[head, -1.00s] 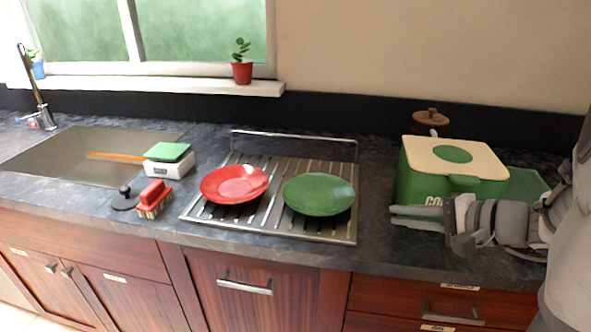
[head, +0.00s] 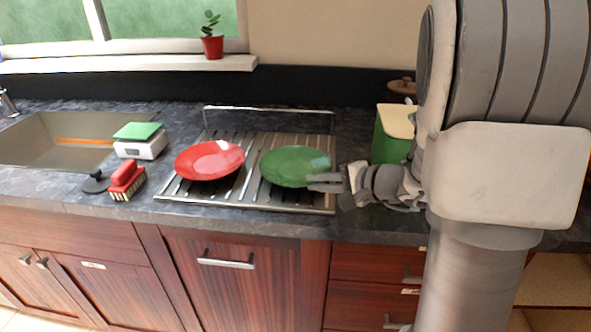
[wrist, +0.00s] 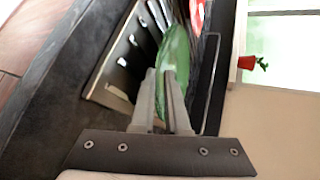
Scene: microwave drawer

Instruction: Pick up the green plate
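The green plate (head: 290,164) lies on the right half of the metal drying rack, tilted a little toward the front; its near right rim is partly hidden by my fingers. My gripper (head: 322,182) is at the right edge of the plate, fingers pointing left. In the wrist view, the plate (wrist: 174,52) is seen nearly edge-on just beyond and between the fingertips (wrist: 161,78). A gap shows between the two fingers, so the gripper looks open around the rim. Whether a finger touches the plate I cannot tell.
A red plate (head: 209,160) sits left of the green one on the rack (head: 180,190). A green box (head: 390,135) stands behind my arm. A scale (head: 140,143), a brush (head: 126,180) and the sink (head: 60,140) are at left.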

